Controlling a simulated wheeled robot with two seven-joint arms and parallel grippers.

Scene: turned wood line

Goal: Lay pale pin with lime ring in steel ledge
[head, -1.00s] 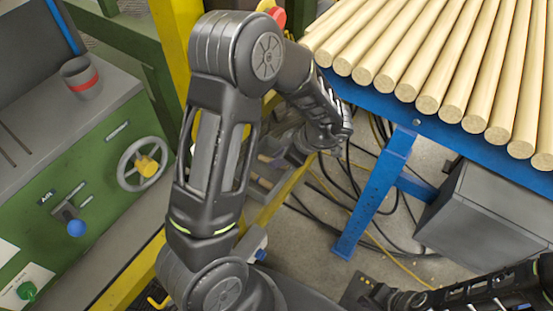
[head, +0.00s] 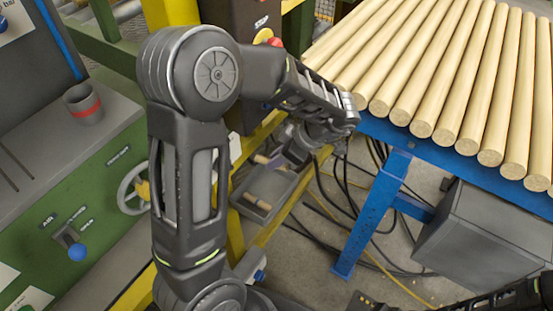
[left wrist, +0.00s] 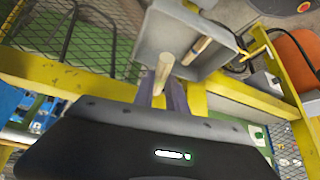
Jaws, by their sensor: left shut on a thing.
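My left gripper (head: 278,160) is shut on a pale pin (left wrist: 163,68), which sticks out between the fingers in the left wrist view. In the head view it is small and partly hidden by the gripper; I cannot make out a lime ring. The grey ledge (head: 283,190) is a shallow tray just below the gripper. It also shows in the left wrist view (left wrist: 165,30). Another wooden pin (head: 257,202) lies in it, also seen in the left wrist view (left wrist: 196,50). The right arm shows at the bottom right edge, its jaws not readable.
A yellow rail (head: 262,238) runs beside the ledge. A blue table (head: 400,135) with several pale rods stands to the right. A green machine (head: 100,185) with a handwheel and a grey cup (head: 83,103) stands at the left. Cables lie on the floor.

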